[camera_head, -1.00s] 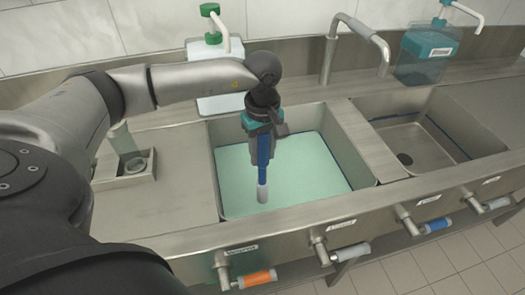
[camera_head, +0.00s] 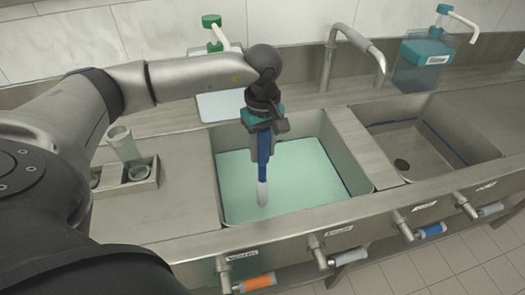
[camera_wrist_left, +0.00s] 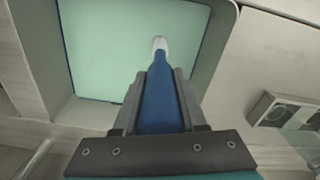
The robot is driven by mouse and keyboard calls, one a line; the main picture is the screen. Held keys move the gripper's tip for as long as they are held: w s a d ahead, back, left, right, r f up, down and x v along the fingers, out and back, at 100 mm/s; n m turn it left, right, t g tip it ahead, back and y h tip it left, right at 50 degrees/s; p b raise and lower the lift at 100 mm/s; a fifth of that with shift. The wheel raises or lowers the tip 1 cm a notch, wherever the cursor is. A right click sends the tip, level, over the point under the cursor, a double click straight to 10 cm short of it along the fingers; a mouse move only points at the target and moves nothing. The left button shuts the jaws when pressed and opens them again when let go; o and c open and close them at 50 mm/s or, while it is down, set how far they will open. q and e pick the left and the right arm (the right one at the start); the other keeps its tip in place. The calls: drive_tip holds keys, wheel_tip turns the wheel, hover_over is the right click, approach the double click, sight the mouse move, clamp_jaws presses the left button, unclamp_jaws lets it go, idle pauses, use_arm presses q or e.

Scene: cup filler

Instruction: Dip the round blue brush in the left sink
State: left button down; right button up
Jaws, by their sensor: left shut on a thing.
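My left gripper (camera_head: 262,150) is shut on the round blue brush (camera_head: 264,172) and points down over the left sink (camera_head: 358,184). The brush has a blue handle and a white tip, and hangs upright with the tip lowest. The left sink holds pale green liquid. I cannot tell whether the white tip touches the liquid. In the left wrist view the brush (camera_wrist_left: 160,95) sits between the two fingers (camera_wrist_left: 158,105), its white tip seen against the green liquid. My right gripper is not in view.
An empty right sink (camera_head: 425,150) with a drain lies to the right. A faucet (camera_head: 350,50) stands behind, between the sinks. A blue dispenser (camera_head: 425,62) is at the back right. Valves with coloured handles (camera_head: 257,281) line the front.

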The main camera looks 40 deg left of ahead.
use_arm(q)
wheel_tip(320, 180, up, 15)
drive_tip(key=p, duration=0.9)
drive_tip(key=shift+r+p, duration=0.2)
drive_tip(key=shift+p, duration=0.1)
drive_tip(key=shift+f, duration=0.1)
